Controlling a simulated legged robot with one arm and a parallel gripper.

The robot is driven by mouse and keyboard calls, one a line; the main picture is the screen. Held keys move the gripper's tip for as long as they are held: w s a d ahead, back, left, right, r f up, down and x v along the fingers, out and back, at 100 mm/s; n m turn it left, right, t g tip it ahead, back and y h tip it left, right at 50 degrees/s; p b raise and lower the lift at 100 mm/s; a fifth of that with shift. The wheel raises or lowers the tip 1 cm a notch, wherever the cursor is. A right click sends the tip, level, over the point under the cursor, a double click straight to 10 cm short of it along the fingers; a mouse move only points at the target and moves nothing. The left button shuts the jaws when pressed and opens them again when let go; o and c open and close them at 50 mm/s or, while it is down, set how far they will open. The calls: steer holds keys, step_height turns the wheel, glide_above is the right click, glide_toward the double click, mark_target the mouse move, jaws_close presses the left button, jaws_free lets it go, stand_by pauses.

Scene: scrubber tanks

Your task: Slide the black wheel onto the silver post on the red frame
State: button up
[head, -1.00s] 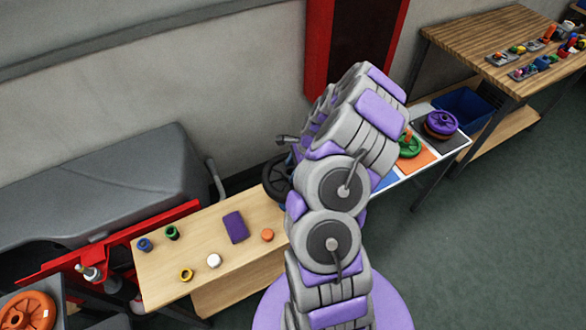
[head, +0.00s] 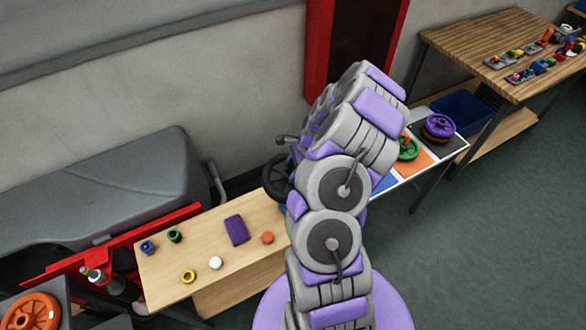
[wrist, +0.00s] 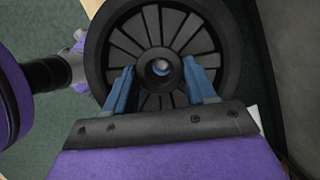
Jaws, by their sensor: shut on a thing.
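The black wheel (head: 275,178) shows in the head view just left of my arm, above the right end of the wooden table. It fills the upper middle of the wrist view (wrist: 206,48), with its spokes and hub facing the camera. My gripper (wrist: 161,80) has its two blue fingers shut on the wheel, one on each side of the hub. In the head view my arm hides most of the gripper. The silver post (head: 96,275) stands on the red frame (head: 125,242) at the lower left, well apart from the wheel.
The wooden table (head: 205,262) holds a purple block (head: 236,230) and several small coloured pieces. An orange wheel (head: 32,312) lies at the lower left. A grey tank (head: 90,195) stands behind the red frame. Green (head: 408,150) and purple (head: 438,127) wheels sit to the right.

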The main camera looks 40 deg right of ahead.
steer(key=shift+r+p, duration=1)
steer(key=shift+r, duration=0.25)
steer(key=shift+c, duration=0.6)
steer(key=shift+w+f, duration=0.1)
